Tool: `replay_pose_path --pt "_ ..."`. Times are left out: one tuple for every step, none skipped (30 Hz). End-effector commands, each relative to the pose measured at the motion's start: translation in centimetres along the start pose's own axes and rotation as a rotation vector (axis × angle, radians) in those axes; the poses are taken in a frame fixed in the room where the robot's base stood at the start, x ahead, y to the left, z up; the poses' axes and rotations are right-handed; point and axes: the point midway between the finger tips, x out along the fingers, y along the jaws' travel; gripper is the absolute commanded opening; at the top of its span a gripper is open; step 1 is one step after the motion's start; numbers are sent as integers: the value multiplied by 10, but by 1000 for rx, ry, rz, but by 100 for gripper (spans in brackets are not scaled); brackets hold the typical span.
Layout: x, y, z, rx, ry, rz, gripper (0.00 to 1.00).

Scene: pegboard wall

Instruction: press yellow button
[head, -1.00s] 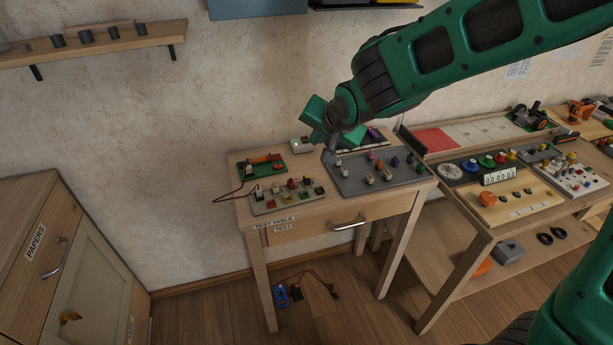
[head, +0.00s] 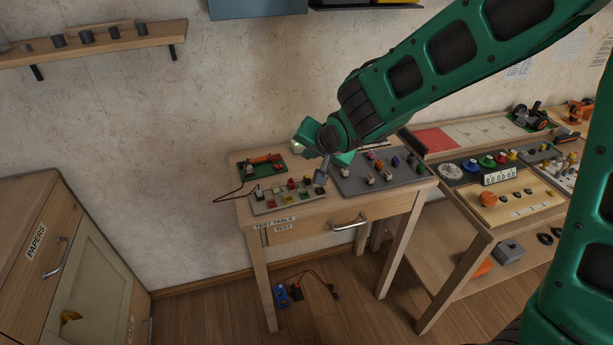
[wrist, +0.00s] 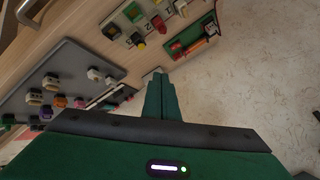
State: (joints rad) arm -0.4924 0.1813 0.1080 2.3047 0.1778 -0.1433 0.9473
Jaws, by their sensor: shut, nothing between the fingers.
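A pale button panel (head: 270,205) with several coloured buttons lies on the test table, and its near end also shows in the wrist view (wrist: 122,27). A yellow button (wrist: 141,46) is at the panel's near end in the wrist view, with a red button (wrist: 158,24) beyond it. My gripper (head: 320,183) points down by the right end of the panel in the head view, with its fingers partly covering the corner there. In the wrist view its closed fingertips (wrist: 158,74) are empty and appear just below the yellow button. Contact cannot be made out.
A grey board (head: 385,182) with several small coloured parts lies right of the panel. A green board (head: 262,165) with a red-orange part is behind it, wired to the panel. A workbench with other boards (head: 515,200) stands at the right. The wall (head: 220,100) is close behind the table.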

Motion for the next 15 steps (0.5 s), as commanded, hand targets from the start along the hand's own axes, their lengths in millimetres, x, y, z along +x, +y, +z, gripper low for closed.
replay_pose_path --pt "5 5 5 -1 -3 4 0" --pt "8 7 6 -1 -3 3 0" --pt "10 9 9 -1 -3 3 0" --pt "13 11 10 -1 -3 3 0" --pt "15 12 12 -1 -2 3 0" --pt "18 14 14 -1 -2 3 0" --pt "20 15 15 -1 -2 2 0" --pt "21 16 16 -1 -2 1 0" --pt "23 17 17 -1 -1 1 0" --pt "24 18 18 -1 -2 2 0" --pt "25 19 19 -1 -2 2 0" --pt "26 20 20 -1 -2 2 0" --pt "27 20 20 -1 -1 1 0" --pt "27 21 21 -1 -1 1 0" --pt "28 21 21 -1 -1 0 0"
